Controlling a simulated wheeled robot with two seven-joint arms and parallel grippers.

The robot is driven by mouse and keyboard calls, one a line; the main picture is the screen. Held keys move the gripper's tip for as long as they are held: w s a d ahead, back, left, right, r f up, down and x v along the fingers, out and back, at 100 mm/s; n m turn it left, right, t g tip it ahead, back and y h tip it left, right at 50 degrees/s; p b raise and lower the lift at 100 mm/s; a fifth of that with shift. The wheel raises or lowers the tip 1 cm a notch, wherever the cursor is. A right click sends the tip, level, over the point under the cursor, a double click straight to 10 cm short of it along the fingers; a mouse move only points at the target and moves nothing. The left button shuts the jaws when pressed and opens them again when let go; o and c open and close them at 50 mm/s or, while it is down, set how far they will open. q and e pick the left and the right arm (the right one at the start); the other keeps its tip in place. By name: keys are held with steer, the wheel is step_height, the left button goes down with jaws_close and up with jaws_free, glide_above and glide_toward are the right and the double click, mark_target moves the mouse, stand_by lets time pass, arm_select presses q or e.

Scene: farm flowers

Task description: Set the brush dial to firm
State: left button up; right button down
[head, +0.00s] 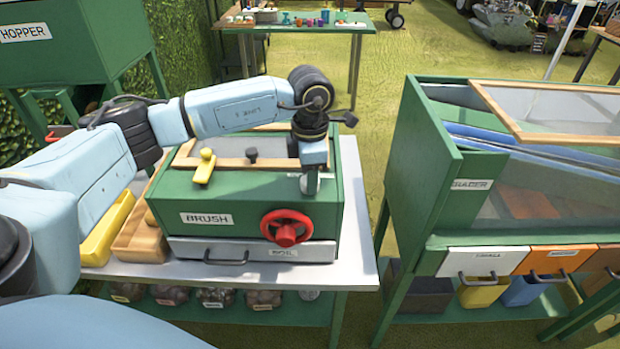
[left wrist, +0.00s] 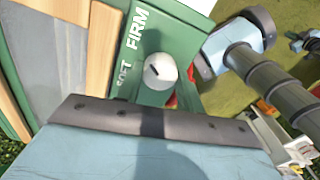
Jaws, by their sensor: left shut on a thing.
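The green brush machine (head: 260,205), labelled BRUSH, stands on a grey table. Its dial (left wrist: 160,70) shows in the left wrist view as a pale round knob with a short black mark, beside the words SOFT and FIRM. The mark lies on the side of the knob facing the lettering, nearer SOFT than FIRM. My left gripper (head: 310,184) points down at the right end of the machine's top and is shut on the dial. The gripper hides the dial in the head view.
A red handwheel (head: 286,228) and a grey drawer (head: 250,250) are on the machine's front. A yellow lever (head: 205,167) is on its top. The grader (head: 470,170) stands to the right across a gap, and the hopper (head: 75,45) at the back left.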

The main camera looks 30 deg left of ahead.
arm_select(q)
steer(key=shift+m+b, duration=0.4)
steer(key=shift+m, duration=0.6)
steer(key=o, duration=1)
step_height(320, 180, up, 14)
steer(key=shift+f, duration=0.25)
steer(key=shift+d+f, duration=0.1)
